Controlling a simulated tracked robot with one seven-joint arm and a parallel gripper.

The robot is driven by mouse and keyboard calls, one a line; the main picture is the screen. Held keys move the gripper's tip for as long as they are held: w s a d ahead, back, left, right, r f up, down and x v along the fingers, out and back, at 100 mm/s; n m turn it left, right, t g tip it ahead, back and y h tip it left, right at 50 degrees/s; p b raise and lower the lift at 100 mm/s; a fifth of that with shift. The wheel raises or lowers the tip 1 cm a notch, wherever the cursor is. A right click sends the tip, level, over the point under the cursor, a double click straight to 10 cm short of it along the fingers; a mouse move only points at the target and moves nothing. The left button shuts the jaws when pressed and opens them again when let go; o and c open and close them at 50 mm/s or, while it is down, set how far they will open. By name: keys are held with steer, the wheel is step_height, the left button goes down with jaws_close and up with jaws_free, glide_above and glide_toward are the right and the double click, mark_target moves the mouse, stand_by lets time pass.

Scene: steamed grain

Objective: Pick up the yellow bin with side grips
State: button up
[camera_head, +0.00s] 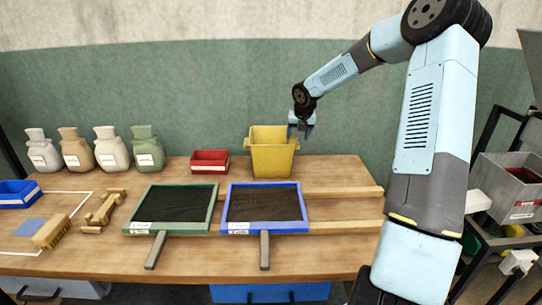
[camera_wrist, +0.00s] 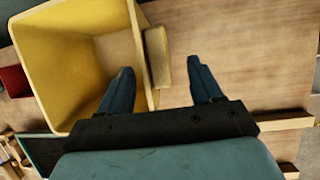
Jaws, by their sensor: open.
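The yellow bin (camera_head: 272,158) stands upright at the back of the wooden table, with a grip jutting from each side. In the wrist view the bin (camera_wrist: 62,62) is seen from above and looks empty. Its near side grip (camera_wrist: 157,57) lies ahead of the gap between my fingers. My gripper (camera_head: 302,128) is above the bin's right side in the head view. In the wrist view my gripper (camera_wrist: 160,88) is open, with nothing between its fingertips. The left finger overlaps the bin's wall in the picture; I cannot tell whether it touches.
A small red bin (camera_head: 209,161) stands left of the yellow bin. A green-framed tray (camera_head: 215,207) and a blue-framed tray (camera_head: 305,212) lie in front. Wooden rails (camera_head: 345,192) run to the right. Several sacks (camera_head: 112,150) stand at the back left.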

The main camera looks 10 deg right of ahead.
steer(key=x, duration=0.5)
steer(key=shift+w+a, duration=0.1)
steer(key=shift+a, duration=0.05)
steer(key=shift+r, duration=0.1)
steer(key=shift+c, duration=0.3)
jaws_close()
